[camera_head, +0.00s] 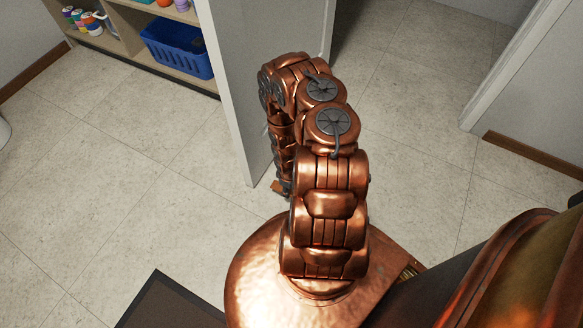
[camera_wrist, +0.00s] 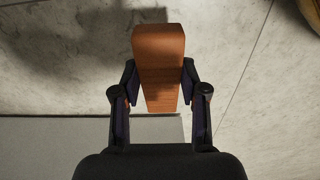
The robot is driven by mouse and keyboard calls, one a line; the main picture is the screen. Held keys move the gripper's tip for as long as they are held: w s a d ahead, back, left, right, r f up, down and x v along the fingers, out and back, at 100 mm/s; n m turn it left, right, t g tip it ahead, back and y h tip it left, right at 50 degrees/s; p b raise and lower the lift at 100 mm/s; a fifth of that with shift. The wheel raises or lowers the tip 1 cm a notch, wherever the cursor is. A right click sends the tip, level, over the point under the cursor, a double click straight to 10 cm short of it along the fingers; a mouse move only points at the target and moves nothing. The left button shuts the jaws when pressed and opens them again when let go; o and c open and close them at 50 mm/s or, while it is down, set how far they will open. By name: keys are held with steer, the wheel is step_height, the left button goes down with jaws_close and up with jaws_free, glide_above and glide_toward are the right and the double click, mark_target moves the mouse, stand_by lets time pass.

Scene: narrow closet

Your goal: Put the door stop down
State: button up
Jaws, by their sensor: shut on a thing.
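The door stop (camera_wrist: 158,60) is an orange-brown wooden wedge in the wrist view. My gripper (camera_wrist: 158,85) is shut on it, with one dark finger at each side. Pale floor tiles lie behind the wedge; I cannot tell whether it touches them. In the head view a small brown bit of the door stop (camera_head: 277,186) shows beside the lower edge of the door. My gripper (camera_head: 285,187) there is mostly hidden behind my copper arm.
A grey-white door (camera_head: 236,90) stands open close to the left of my arm. A shelf (camera_head: 120,50) with a blue basket (camera_head: 176,47) and bottles is at upper left. A dark mat (camera_head: 170,302) lies at the bottom. Tiled floor (camera_head: 130,160) is clear on the left.

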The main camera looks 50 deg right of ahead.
steer(key=w+d, duration=0.2)
steer(key=d, duration=0.1)
steer(key=w+d, duration=0.2)
steer(key=d, duration=0.2)
steer(key=w+d+f, duration=0.1)
steer(key=w+d, duration=0.1)
steer(key=d, duration=0.1)
steer(key=shift+w+d+f, duration=0.1)
steer(key=shift+w+d, duration=0.1)
steer(key=shift+w, duration=0.2)
steer(key=shift+s+f+b, duration=0.1)
steer(key=shift+f+b, duration=1.3)
steer(key=shift+f, duration=0.35)
steer(key=shift+f, duration=0.15)
steer(key=o, duration=1)
steer(key=shift+c, duration=0.2)
step_height(320, 180, up, 12)
steer(key=p, duration=0.7)
steer(key=shift+r+p, duration=0.2)
steer(key=shift+p, duration=0.1)
